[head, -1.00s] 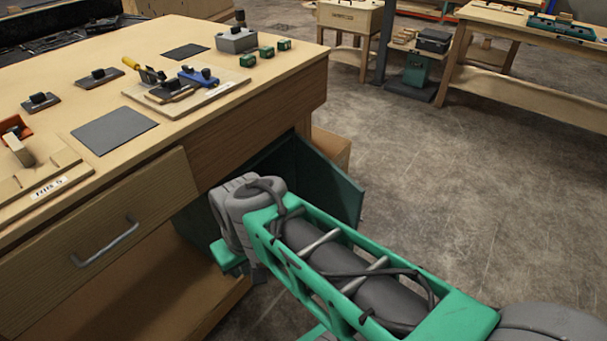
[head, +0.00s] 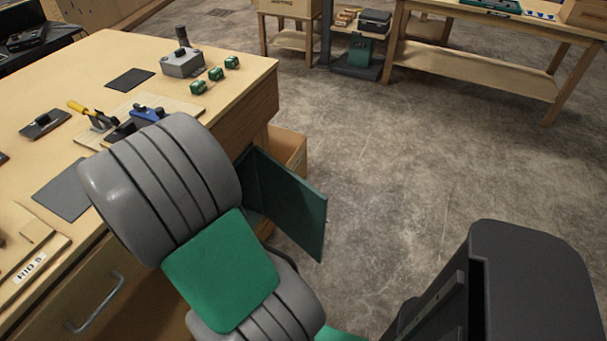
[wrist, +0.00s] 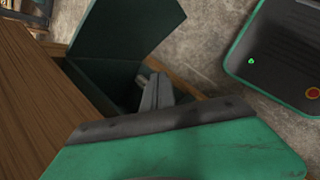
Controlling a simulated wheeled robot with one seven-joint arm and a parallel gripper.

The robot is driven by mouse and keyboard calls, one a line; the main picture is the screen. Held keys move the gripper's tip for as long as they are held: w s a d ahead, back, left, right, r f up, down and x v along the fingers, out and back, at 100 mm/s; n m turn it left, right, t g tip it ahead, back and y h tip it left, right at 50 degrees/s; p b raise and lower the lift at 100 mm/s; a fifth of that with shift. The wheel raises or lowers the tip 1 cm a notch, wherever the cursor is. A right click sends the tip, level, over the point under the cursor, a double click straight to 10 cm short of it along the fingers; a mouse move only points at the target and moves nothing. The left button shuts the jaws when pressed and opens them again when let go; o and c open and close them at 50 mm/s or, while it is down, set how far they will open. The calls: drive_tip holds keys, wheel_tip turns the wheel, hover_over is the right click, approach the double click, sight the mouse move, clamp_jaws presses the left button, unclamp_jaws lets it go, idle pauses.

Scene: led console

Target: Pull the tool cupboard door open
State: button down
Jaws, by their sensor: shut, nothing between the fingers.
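The tool cupboard door (head: 298,207) is a dark green panel below the far right end of the workbench. It stands swung out, well away from the bench side. In the wrist view the door (wrist: 125,28) is at the top, with dark green cupboard interior (wrist: 95,78) beside it. My gripper (wrist: 155,88) shows there as two grey fingers held together, empty, over the cupboard opening near the door's inner side. Whether the fingers touch the door I cannot tell. In the head view my arm hides the gripper and much of the cupboard front.
The wooden workbench (head: 100,60) carries a grey box (head: 183,63), small green blocks and a fixture board. A drawer with a metal handle (head: 95,303) is at lower left. A wooden box (head: 289,147) stands behind the door. Clear concrete floor (head: 420,170) lies to the right.

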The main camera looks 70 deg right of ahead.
drive_tip(key=s+d+r+n+g+h+p, duration=0.25)
drive_tip(key=s+d+n, duration=0.25)
drive_tip(key=s+d, duration=0.45)
approach(314, 195)
drive_tip(key=shift+n+g, duration=0.3)
drive_tip(key=shift+g, duration=0.05)
drive_tip(key=x, duration=0.5)
drive_tip(key=shift+w+d+f, duration=0.1)
drive_tip(key=shift+f, duration=0.2)
drive_tip(key=shift+d, duration=0.25)
drive_tip(key=shift+b, duration=0.3)
